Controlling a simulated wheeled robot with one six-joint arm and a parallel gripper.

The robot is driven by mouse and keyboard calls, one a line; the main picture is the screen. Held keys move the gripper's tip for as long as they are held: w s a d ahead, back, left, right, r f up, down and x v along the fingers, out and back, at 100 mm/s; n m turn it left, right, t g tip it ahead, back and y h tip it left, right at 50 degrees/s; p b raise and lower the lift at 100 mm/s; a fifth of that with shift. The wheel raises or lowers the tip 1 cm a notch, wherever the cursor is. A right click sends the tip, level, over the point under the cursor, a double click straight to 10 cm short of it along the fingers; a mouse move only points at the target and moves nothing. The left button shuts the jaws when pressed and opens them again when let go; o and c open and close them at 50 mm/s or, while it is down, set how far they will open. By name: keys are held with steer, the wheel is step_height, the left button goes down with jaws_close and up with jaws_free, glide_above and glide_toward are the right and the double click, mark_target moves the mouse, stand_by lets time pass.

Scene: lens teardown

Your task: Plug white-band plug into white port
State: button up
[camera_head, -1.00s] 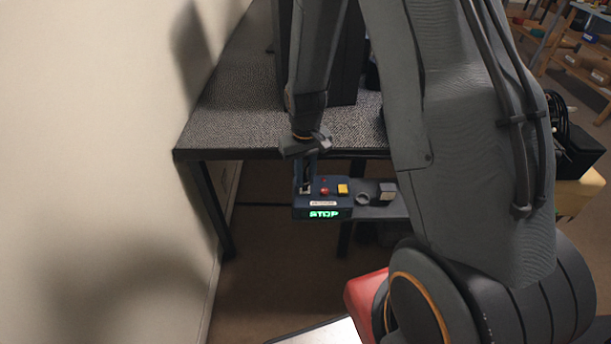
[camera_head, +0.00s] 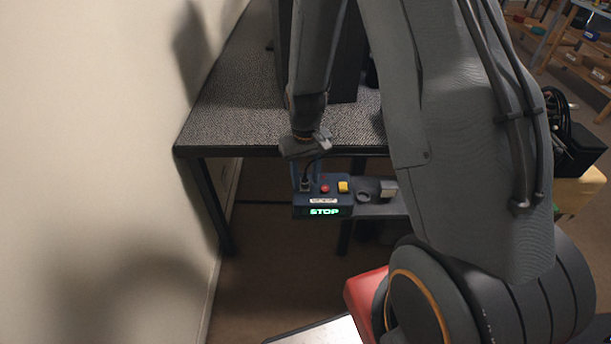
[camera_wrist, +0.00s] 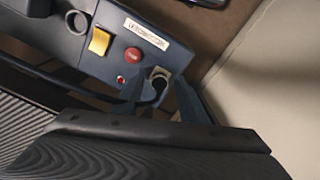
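A black plug (camera_wrist: 160,84) stands in a port at the end of a dark blue control box (camera_wrist: 100,65). A pale ring (camera_wrist: 161,72) shows around it; I cannot tell if this is the port's rim or the plug's band. My gripper (camera_wrist: 160,97) is open, with one blue finger on each side of the plug and a gap visible beside it. In the head view the plug (camera_head: 305,184) stands upright at the left of the box (camera_head: 322,200), below my gripper (camera_head: 307,168). How deep the plug sits is hidden.
The box carries a red button (camera_wrist: 133,54), a yellow switch (camera_wrist: 99,41), a red lamp (camera_wrist: 121,79) and a green STOP display (camera_head: 324,212). A grey-topped table (camera_head: 235,115) is behind, and a pale wall (camera_head: 100,150) stands close on the left.

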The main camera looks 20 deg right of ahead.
steer(key=shift+r, duration=0.15)
step_height(320, 180, up, 6)
steer(key=shift+r, duration=0.2)
steer(key=shift+r+b, duration=0.3)
steer(key=shift+r, duration=0.3)
steer(key=shift+s+r, duration=0.15)
steer(key=s+r, duration=0.4)
steer(key=s, duration=0.4)
steer(key=s+r, duration=0.5)
steer(key=s, duration=0.3)
steer(key=shift+s+r+m, duration=0.15)
steer(key=shift+s+m, duration=0.15)
steer(key=shift+m, duration=0.1)
steer(key=shift+a, duration=0.1)
stand_by(0.5)
